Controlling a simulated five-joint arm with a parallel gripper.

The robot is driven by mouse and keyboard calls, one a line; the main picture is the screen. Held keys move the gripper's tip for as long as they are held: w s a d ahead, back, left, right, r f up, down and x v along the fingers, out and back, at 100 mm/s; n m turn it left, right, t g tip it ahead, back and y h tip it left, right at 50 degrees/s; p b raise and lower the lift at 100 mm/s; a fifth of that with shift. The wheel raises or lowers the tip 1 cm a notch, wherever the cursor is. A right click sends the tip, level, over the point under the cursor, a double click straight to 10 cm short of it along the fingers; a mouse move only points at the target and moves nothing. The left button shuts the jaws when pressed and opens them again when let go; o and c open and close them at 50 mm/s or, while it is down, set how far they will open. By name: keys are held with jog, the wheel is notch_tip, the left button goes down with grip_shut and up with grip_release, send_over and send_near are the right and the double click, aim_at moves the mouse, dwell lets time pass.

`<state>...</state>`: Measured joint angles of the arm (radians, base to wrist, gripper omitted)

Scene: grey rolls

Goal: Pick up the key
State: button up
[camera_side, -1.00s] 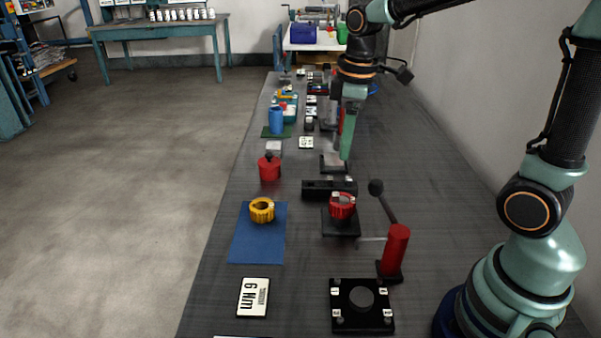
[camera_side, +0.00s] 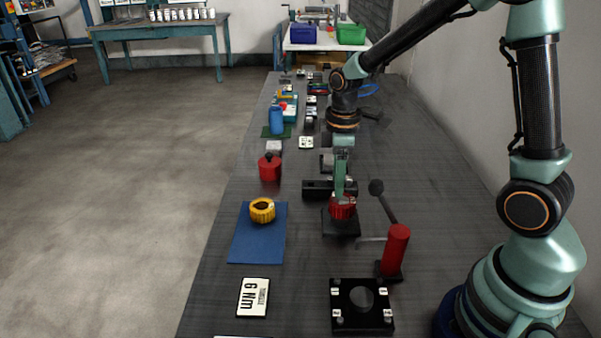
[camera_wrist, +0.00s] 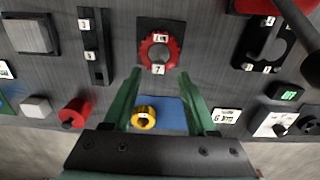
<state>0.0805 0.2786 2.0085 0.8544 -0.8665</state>
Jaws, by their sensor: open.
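No thing in view can be told for certain as a key. A red toothed ring (camera_side: 350,211) with small number labels sits on a black square plate (camera_side: 341,230). It also shows in the wrist view (camera_wrist: 174,49), just beyond my fingertips. My gripper (camera_side: 341,196) points down over the red ring and partly hides it. In the wrist view my gripper (camera_wrist: 161,74) has its two green fingers spread apart, with nothing held between them. A yellow toothed ring (camera_side: 262,210) lies on a blue mat (camera_side: 256,244), to the left of my gripper.
A red cylinder (camera_side: 394,252) with a black-knobbed lever stands to the right. A black block (camera_side: 316,189) lies behind the red ring. A black labelled plate (camera_side: 346,319) and a 6 Nm card (camera_side: 253,297) lie nearer the camera. A red pot (camera_side: 269,170) stands at the left edge.

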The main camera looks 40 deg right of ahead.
notch_tip(320, 180, down, 3)
jog(key=shift+w+d+f, duration=0.1)
jog(key=shift+f, duration=0.1)
grip_shut()
jog(key=shift+r, duration=0.15)
notch_tip(320, 180, up, 20)
dwell(0.6)
jog(key=shift+f, duration=0.2)
jog(key=shift+f, duration=7.15)
